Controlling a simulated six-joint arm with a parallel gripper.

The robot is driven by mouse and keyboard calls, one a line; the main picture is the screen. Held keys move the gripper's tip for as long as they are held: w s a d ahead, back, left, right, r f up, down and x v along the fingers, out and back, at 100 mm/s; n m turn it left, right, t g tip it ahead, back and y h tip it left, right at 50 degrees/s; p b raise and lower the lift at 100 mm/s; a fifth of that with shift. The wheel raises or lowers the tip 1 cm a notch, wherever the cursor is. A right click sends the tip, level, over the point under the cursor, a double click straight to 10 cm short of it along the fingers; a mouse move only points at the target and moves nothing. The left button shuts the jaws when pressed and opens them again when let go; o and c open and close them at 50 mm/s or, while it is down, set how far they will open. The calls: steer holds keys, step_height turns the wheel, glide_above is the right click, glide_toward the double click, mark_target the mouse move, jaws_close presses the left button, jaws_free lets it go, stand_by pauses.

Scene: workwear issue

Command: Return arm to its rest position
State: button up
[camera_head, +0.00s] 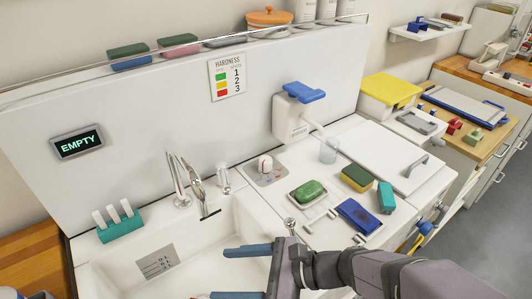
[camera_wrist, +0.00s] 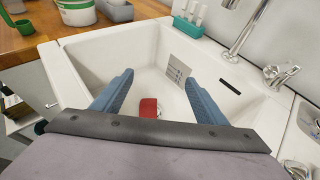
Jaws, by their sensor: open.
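My gripper (camera_head: 228,273) reaches over the white sink (camera_head: 100,272) from the right in the head view. Its two blue fingers are spread wide with nothing between them. In the wrist view my gripper (camera_wrist: 158,82) points down into the basin, its fingers apart. A small red object (camera_wrist: 149,106) lies on the basin floor between the fingers in that picture, below them and apart from them. A grey printed card (camera_wrist: 179,70) is on the basin's wall.
Right of the sink, the counter holds a green soap bar (camera_head: 309,191), a sponge (camera_head: 356,178), a teal block (camera_head: 386,197) and a dark blue pad (camera_head: 358,215). A faucet (camera_head: 181,185) stands behind the basin.

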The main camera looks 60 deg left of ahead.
steer(key=w+d+n+t, duration=0.1)
steer(key=w+d, duration=0.2)
steer(key=w+d+n+t+p, duration=0.1)
steer(key=w+d, duration=0.2)
steer(key=w+d+h+p, duration=0.1)
steer(key=w+d, duration=0.2)
steer(key=shift+w+r+n+t, duration=0.35)
steer(key=shift+r+n+t, duration=0.05)
steer(key=w+d+f+n+t+h+p, duration=0.1)
steer(key=w+d+n+t+h, duration=0.1)
steer(key=d, duration=1.1)
steer(key=w+d+f+n+t+h, duration=0.2)
steer(key=w+d+h, duration=0.1)
steer(key=d, duration=1)
steer(key=w+d+f+n+t+h+p, duration=0.1)
steer(key=w+d+n+t+h, duration=0.1)
steer(key=d, duration=1.1)
steer(key=w+h, duration=0.1)
steer(key=w, duration=0.1)
steer(key=shift+w+f+t+p, duration=0.3)
steer(key=shift+p, duration=0.05)
steer(key=shift+a, duration=0.1)
